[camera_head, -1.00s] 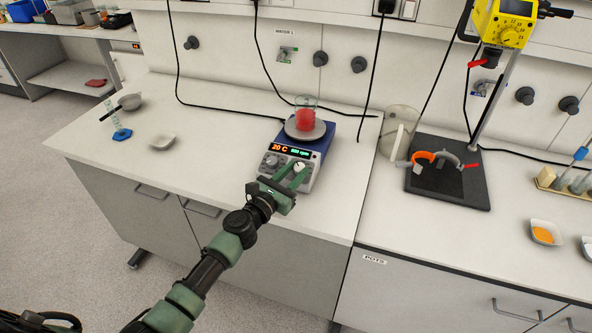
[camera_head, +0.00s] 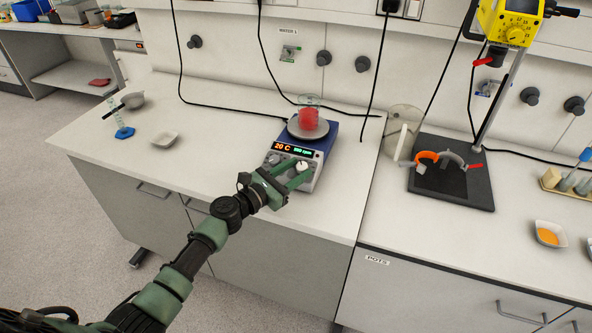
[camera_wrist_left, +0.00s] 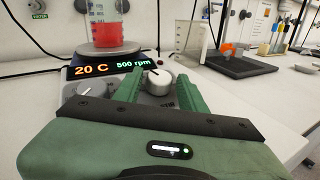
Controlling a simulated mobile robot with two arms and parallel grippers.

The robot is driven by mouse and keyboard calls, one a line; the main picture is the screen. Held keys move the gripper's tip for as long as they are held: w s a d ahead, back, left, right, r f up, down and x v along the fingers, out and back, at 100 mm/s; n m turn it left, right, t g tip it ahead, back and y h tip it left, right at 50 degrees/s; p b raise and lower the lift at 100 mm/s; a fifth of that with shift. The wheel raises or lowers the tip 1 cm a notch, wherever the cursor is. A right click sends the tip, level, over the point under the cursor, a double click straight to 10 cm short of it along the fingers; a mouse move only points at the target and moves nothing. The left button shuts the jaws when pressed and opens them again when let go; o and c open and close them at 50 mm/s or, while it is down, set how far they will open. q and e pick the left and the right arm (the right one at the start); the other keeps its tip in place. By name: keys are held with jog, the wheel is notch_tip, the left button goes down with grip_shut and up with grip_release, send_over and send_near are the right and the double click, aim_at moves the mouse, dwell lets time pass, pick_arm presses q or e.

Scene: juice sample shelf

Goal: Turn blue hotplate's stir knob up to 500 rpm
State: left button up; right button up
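The blue hotplate (camera_head: 324,146) stands on the bench with a beaker of red liquid (camera_head: 308,119) on its round plate. Its display (camera_wrist_left: 110,66) reads 20 C in orange and 500 rpm in green. The stir knob (camera_wrist_left: 158,82) is the right one on the front panel, pale with a dark pointer mark; another knob (camera_wrist_left: 90,89) is at the left. My left gripper (camera_head: 293,171) is at the front panel. In the left wrist view its green fingers (camera_wrist_left: 158,84) stand apart on either side of the stir knob, with small gaps visible. My right gripper is out of view.
A black stand base (camera_head: 455,190) with an orange-and-grey clamp stands at the right. A white weighing boat (camera_head: 165,139) lies at the left. Cables run behind the hotplate. The bench's front left is clear.

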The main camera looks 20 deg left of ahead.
pick_arm(q)
jog(key=shift+o, duration=0.2)
jog(key=b+v, duration=0.1)
jog(key=v, duration=0.6)
jog(key=shift+s+a, duration=0.15)
jog(key=shift+s, duration=0.25)
